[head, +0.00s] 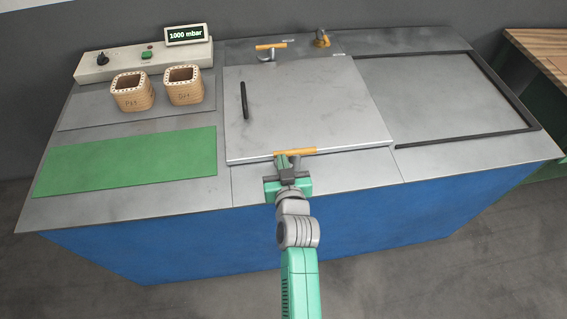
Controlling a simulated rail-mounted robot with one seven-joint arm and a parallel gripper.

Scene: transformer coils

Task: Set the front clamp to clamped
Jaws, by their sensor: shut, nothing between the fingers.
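The front clamp (298,152) has an orange bar handle, lying crosswise at the front edge of the large grey lid (310,105). Its lower part is partly hidden behind my gripper. My gripper (284,160) is shut and empty, just in front of the clamp and very near the orange bar. I cannot tell whether its fingertips touch the bar. The lid lies flat on the bench, with a black handle (244,100) on its left side.
A second orange-handled clamp (270,46) stands behind the lid, with a brass-coloured fitting (322,40) to its right. Two wooden coils (132,92) (183,86), a green mat (128,161) and a control box reading 1000 mbar (145,60) are at left. A black-edged area (440,95) at right is empty.

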